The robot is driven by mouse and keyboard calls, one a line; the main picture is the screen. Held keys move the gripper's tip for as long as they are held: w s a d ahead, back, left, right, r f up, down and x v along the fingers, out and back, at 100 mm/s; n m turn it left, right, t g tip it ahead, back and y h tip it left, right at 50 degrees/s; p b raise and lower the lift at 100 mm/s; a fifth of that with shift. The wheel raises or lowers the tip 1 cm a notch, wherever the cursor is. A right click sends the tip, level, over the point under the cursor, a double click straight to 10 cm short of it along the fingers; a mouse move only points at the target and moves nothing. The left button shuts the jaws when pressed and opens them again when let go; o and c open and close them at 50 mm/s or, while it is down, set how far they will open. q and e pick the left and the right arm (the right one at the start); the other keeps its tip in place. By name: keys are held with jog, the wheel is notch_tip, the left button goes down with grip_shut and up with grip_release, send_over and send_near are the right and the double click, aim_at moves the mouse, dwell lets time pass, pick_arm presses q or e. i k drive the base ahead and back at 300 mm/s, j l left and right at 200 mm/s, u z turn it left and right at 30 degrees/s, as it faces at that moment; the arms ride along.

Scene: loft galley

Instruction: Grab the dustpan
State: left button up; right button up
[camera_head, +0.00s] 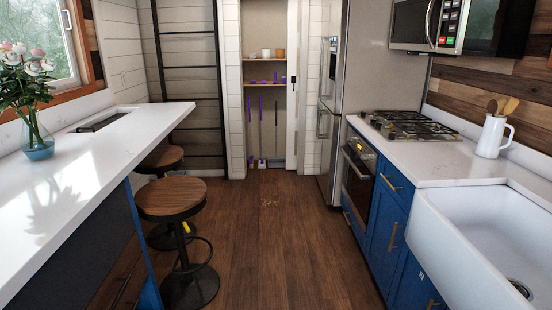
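No dustpan can be made out for certain. In the head view, an open closet stands at the far end of the floor. Two slim upright tools with purple parts, a left one (261,110) and a right one (276,108), hang or stand inside it. Small dark and purple items (262,163) sit at its bottom. They are too small and far to tell whether one is the dustpan. Neither of my grippers is in view.
A wooden floor aisle (270,230) runs clear to the closet. On the left are a white counter (110,165), stools with a near seat (170,197), and a black ladder (190,97). On the right are a fridge (350,80), oven (357,175), blue cabinets and a white sink (470,240).

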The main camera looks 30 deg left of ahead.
aim_at(276, 163)
jog(key=i+j+u, duration=0.4)
jog(key=i, duration=0.95)
jog(key=i+u, duration=0.45)
jog(key=i, duration=0.9)
jog(key=i+u, duration=0.1)
jog(key=i, duration=0.75)
jog(key=i+u, duration=0.15)
jog(key=i, duration=0.75)
jog(key=i+l+u, duration=0.1)
jog(key=i, duration=0.75)
